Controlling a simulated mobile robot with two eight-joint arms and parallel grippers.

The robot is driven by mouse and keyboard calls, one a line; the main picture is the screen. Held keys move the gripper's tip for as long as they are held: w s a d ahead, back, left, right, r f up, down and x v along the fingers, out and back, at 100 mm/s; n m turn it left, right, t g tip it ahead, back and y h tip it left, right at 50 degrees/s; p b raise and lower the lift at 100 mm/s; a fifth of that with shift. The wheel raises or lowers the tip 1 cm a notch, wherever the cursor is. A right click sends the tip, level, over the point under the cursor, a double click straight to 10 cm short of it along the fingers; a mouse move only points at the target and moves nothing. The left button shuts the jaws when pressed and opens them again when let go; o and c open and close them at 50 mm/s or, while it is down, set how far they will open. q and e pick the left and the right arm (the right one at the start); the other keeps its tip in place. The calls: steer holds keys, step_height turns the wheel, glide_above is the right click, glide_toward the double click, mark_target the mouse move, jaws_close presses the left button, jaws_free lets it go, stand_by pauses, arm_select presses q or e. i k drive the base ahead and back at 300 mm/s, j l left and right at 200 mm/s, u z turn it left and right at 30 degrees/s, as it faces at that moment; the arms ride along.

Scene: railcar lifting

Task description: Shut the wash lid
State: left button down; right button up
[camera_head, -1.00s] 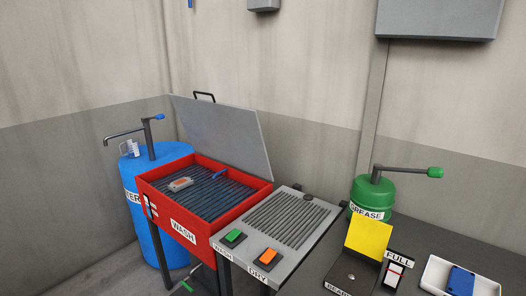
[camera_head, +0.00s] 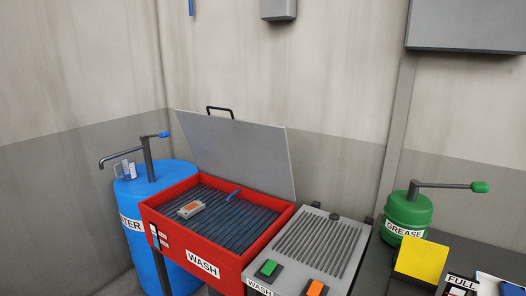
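The grey wash lid (camera_head: 240,150) stands open, tilted up at the back of the red wash basin (camera_head: 232,262). A black handle (camera_head: 220,110) sits on its top edge. Inside the basin, on dark slats, lie a small grey part with an orange face (camera_head: 190,209) and a blue stick-like piece (camera_head: 233,194). Neither of my grippers shows in the head view.
A blue water barrel (camera_head: 170,262) with a pump stands left of the basin. The grey ribbed dry unit (camera_head: 345,243), with green (camera_head: 268,269) and orange (camera_head: 315,288) buttons, adjoins on the right. Beyond it are a green grease pot (camera_head: 407,212) and a yellow plate (camera_head: 422,261).

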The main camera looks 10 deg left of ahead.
mark_target(254, 155)
steer(key=i+j+z, duration=0.25)
steer(key=j+z, duration=0.2)
steer(key=j, duration=1.15)
steer(key=j+z, duration=0.5)
steer(key=j, duration=1.15)
